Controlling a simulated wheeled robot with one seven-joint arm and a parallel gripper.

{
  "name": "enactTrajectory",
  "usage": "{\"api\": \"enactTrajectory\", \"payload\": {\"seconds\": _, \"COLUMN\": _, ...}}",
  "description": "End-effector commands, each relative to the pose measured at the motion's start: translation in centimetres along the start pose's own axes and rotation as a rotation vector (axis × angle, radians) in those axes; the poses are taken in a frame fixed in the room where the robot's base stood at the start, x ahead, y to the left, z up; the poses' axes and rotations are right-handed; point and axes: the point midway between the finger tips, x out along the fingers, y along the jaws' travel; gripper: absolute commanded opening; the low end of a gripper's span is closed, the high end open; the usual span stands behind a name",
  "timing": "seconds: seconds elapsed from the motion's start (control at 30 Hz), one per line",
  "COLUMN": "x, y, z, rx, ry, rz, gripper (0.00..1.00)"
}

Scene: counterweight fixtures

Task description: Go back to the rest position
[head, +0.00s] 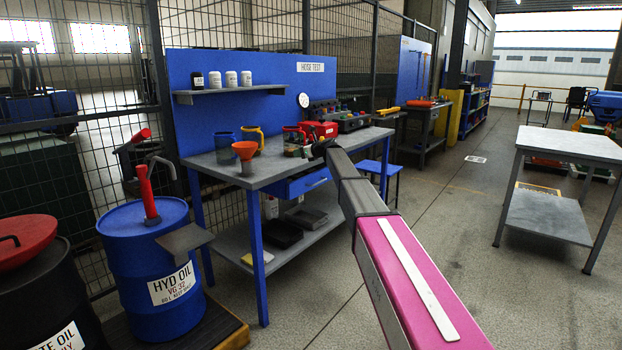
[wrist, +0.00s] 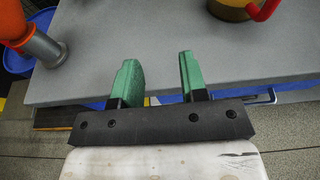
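My gripper (wrist: 157,72) shows in the wrist view with two green fingers standing apart and nothing between them. It is open above the front edge of the grey workbench top (wrist: 120,35). In the head view my arm reaches forward to the bench (head: 262,178), with its end in front of the red jug (head: 292,139). The gripper's fingers are too small to make out there. An orange funnel (head: 245,150) stands on the bench, left of the arm's end. The funnel also shows at the upper left of the wrist view (wrist: 14,22).
On the bench are a blue jug (head: 224,146), a yellow jug (head: 260,135) and a red box (head: 320,129). A shelf (head: 230,93) holds bottles behind. A blue oil drum (head: 145,285) stands at the left. A grey table (head: 570,145) stands right; open floor lies between.

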Motion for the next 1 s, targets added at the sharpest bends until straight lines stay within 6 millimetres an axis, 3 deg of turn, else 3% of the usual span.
{"api": "enactTrajectory", "payload": {"seconds": 0.07, "x": 0.0, "y": 0.0, "z": 0.0, "rx": 0.000, "ry": 0.000, "rz": 0.000, "gripper": 0.40}}
{"api": "enactTrajectory", "payload": {"seconds": 0.33, "x": -1.6, "y": 1.6, "z": -3.9, "rx": -0.124, "ry": 0.065, "rz": 0.008, "gripper": 0.40}}
{"api": "enactTrajectory", "payload": {"seconds": 0.57, "x": -3.8, "y": 3.6, "z": -8.9, "rx": -0.286, "ry": 0.151, "rz": 0.028, "gripper": 0.40}}
{"api": "enactTrajectory", "payload": {"seconds": 0.77, "x": -7.1, "y": 6.5, "z": -15.2, "rx": -0.499, "ry": 0.263, "rz": 0.079, "gripper": 0.40}}
{"api": "enactTrajectory", "payload": {"seconds": 1.0, "x": -14.7, "y": 12.7, "z": -26.8, "rx": -0.909, "ry": 0.471, "rz": 0.255, "gripper": 0.40}}
